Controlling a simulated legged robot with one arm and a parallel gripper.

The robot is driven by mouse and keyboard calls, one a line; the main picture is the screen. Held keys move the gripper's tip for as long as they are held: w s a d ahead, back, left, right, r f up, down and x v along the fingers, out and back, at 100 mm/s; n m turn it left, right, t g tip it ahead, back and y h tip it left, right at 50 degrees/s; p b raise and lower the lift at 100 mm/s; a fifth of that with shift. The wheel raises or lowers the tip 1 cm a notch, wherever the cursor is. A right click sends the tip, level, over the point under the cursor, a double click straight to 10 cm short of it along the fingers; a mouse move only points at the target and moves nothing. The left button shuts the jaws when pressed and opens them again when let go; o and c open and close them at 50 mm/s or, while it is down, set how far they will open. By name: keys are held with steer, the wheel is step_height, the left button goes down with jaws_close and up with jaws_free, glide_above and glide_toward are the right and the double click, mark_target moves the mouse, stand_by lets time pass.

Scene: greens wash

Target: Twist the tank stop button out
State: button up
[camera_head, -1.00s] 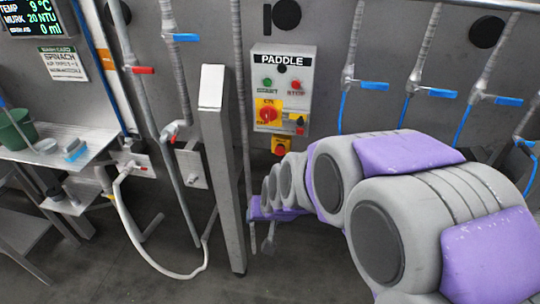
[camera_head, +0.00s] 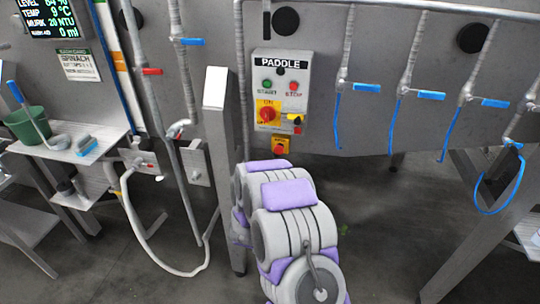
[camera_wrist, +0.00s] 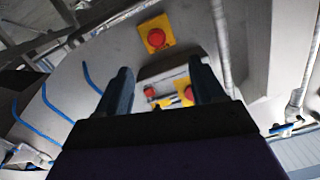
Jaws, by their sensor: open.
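The tank stop button (camera_head: 281,149) is a red mushroom button on a yellow box, low on the grey wall below the PADDLE panel. In the wrist view the picture is roughly upside down, and a red button on a yellow plate (camera_wrist: 153,37), which looks like the same one, shows beyond the fingertips. My gripper (camera_wrist: 163,77) is open, with its two dark fingers apart and nothing between them. The button stands clear of both fingers in that picture, a little above them. In the head view my arm hides the gripper.
A grey post (camera_head: 222,150) stands just left. Blue-handled valves (camera_head: 432,95) with blue hoses hang to the right. A side table (camera_head: 80,146) holds a green pot.

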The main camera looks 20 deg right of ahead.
steer(key=b, duration=0.2)
glide_toward(278, 152)
steer(key=shift+h, duration=0.4)
steer(key=x, duration=1)
steer(key=shift+a+f, duration=0.1)
steer(key=shift+c, duration=0.4)
steer(key=c, duration=1)
steer(key=shift+o, duration=0.2)
